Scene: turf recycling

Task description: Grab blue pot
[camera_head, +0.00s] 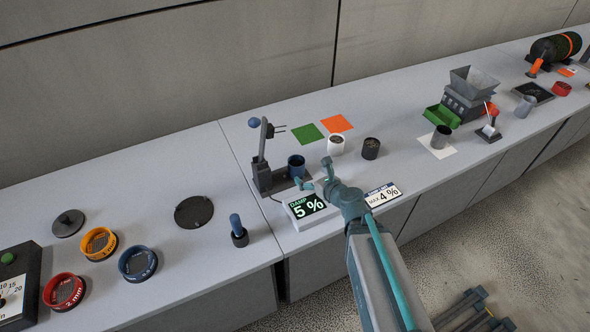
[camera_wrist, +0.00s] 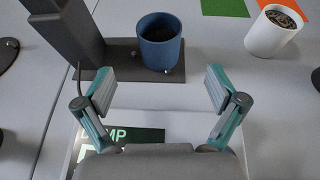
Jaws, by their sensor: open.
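The blue pot (camera_head: 296,166) stands upright on the dark base of a black stand on the counter. In the wrist view the blue pot (camera_wrist: 160,42) shows at the top centre, with dark contents inside. My gripper (camera_head: 318,182) is just in front of the pot, over the damp display. In the wrist view my gripper (camera_wrist: 160,88) is open and empty, its two fingers spread wide apart. The pot lies ahead of the fingers, beyond their tips, and is not touched by them.
The black stand (camera_head: 262,172) rises left of the pot. A white pot (camera_head: 336,145) and a black pot (camera_head: 371,148) stand to the right. The damp display (camera_head: 306,207) lies below my gripper. Green (camera_head: 307,133) and orange (camera_head: 336,123) squares lie behind.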

